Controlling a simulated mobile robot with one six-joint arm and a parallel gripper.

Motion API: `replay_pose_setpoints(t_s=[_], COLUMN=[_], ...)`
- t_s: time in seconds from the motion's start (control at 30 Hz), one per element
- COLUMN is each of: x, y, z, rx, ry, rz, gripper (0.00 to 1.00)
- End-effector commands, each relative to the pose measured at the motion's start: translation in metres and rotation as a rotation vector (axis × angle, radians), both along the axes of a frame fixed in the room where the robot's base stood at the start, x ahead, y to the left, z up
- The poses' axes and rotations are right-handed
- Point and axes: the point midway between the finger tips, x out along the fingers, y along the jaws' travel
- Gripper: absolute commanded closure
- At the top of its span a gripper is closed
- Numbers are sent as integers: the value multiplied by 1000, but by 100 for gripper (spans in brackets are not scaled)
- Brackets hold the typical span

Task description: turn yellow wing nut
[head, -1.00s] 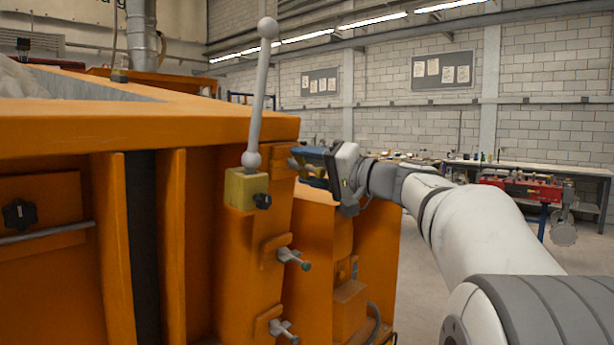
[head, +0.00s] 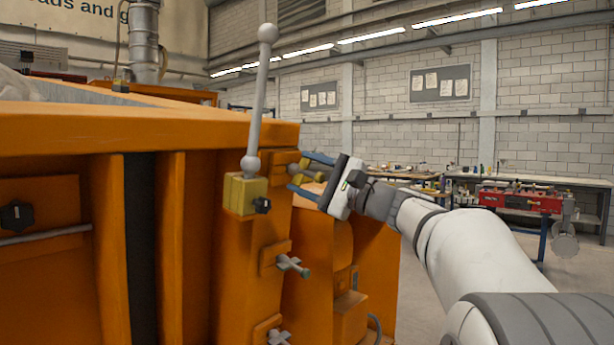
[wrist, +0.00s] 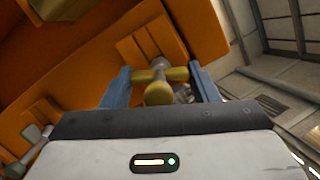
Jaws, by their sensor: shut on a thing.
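The yellow wing nut (wrist: 158,76) sits on a grey stud fixed to the orange frame. In the wrist view its wings lie roughly level across the picture, between the two blue fingers. My gripper (wrist: 160,84) is shut on it, one finger at each wing tip. In the head view my gripper (head: 302,173) reaches in from the right at the orange post, its fingers tilted. The wing nut (head: 304,179) shows there only in part between the fingers.
A grey lever with ball ends (head: 260,95) rises from a yellow block (head: 243,194) just left of my gripper. Grey T-shaped clamps (head: 292,265) stick out below. The orange sandbed frame (head: 150,130) fills the left. Floor to the right is open before the benches.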

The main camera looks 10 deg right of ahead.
Motion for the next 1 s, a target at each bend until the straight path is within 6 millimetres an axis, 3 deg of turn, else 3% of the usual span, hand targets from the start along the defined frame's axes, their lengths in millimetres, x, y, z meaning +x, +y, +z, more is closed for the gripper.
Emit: replay_pose_setpoints(t_s=[1.0], x=[-1], y=[3], z=[-5], rx=[712], ry=[525], rz=[155], gripper=[68])
